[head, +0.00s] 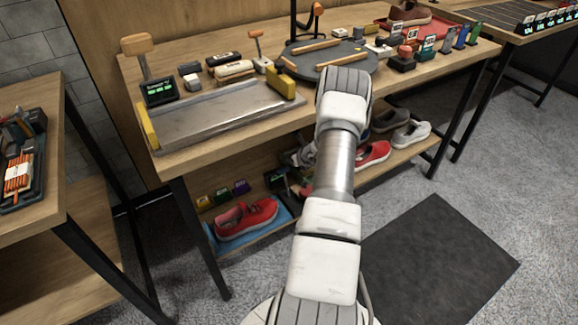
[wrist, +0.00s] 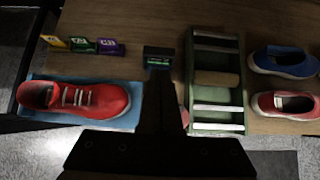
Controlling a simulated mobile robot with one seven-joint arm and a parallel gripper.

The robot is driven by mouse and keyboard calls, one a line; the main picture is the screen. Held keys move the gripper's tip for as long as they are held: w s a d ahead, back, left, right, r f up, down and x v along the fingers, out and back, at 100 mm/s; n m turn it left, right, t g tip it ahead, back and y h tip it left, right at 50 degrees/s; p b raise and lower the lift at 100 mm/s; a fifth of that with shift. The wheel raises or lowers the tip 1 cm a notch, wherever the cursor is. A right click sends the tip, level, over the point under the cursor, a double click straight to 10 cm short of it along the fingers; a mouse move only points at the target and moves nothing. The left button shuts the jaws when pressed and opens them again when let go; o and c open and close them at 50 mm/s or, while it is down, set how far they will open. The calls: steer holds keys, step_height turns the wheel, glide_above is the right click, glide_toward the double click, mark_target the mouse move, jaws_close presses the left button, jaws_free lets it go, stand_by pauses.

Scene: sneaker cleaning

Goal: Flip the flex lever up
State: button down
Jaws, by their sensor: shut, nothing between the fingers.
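Several upright levers with wooden handles stand on the bench in the head view. One (head: 137,45) is at the left by a small green-lit display (head: 159,90), another (head: 255,35) is near the middle, and one (head: 317,9) is at the back. I cannot tell which, if any, is the flex lever. My gripper (wrist: 162,85) is a dark shut shape in the wrist view, over the lower shelf and holding nothing. A small dark box with a green-lit face (wrist: 158,58) is at its tip; contact is unclear. In the head view my arm hides the gripper.
On the lower shelf, a red shoe (wrist: 80,100) lies on a blue mat (wrist: 40,84), left of my gripper. A green slatted frame (wrist: 240,80) is close at the right, with blue (wrist: 283,61) and red (wrist: 283,104) shoes beyond. The bench top (head: 195,135) overhangs this shelf.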

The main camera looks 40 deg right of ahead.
steer(key=r, duration=0.2)
steer(key=s+r+p, duration=0.1)
steer(key=r, duration=0.2)
steer(key=shift+a+r, duration=0.1)
steer(key=shift+r, duration=0.05)
stand_by(0.3)
